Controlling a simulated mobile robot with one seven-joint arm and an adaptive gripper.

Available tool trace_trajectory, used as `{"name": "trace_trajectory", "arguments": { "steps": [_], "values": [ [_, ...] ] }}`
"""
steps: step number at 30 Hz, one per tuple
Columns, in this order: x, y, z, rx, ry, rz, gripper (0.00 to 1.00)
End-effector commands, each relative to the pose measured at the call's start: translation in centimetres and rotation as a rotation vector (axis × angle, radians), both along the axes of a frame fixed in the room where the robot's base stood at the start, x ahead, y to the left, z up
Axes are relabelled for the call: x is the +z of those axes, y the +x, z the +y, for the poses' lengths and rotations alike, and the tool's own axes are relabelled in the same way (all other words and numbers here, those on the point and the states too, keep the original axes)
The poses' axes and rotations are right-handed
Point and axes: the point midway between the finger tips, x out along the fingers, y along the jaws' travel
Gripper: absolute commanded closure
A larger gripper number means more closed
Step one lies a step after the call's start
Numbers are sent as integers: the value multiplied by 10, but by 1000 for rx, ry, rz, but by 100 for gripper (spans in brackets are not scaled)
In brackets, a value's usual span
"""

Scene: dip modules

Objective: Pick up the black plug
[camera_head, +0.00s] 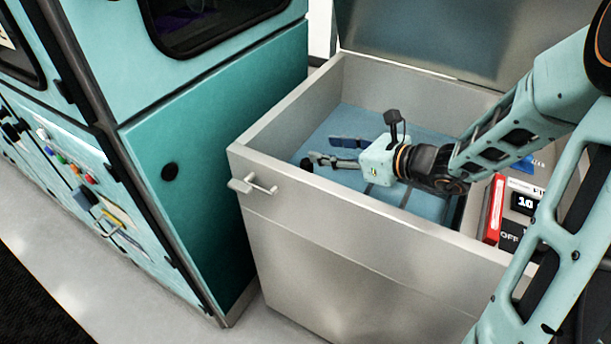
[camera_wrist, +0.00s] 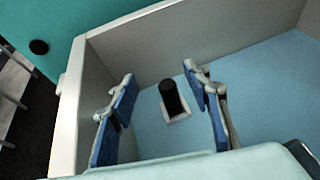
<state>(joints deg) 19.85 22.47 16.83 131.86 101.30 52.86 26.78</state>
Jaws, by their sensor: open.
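The black plug (camera_wrist: 171,97) is a short dark cylinder in the wrist view. It stands up from a small white square base (camera_wrist: 177,117) on the blue floor of an open metal bin. My gripper (camera_wrist: 160,82) is open, with one blue-padded finger on each side of the plug in that view. The plug appears apart from both fingers, closer to the right one. In the head view my gripper (camera_head: 318,152) reaches low inside the bin, near its left wall. A small dark shape by the fingertips there cannot be told clearly as the plug.
The bin's metal walls (camera_head: 328,213) surround my gripper, with a raised lid (camera_head: 440,38) behind. The blue floor (camera_wrist: 265,80) is bare to the right of the plug. Red and black boxes (camera_head: 494,208) sit at the bin's right. A teal cabinet (camera_head: 225,160) stands left.

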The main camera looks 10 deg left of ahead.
Motion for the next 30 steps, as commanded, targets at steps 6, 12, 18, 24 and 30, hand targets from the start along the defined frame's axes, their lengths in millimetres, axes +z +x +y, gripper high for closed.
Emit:
{"name": "trace_trajectory", "arguments": {
  "steps": [6,12,18,24,30],
  "values": [
    [-49,-1,0,1,0,6,55],
    [-72,1,4,5,-2,-1,55],
    [-76,8,15,4,-3,-1,55],
    [-89,22,41,6,-2,-1,55],
    [-97,34,59,3,-3,-2,55]
  ]
}}
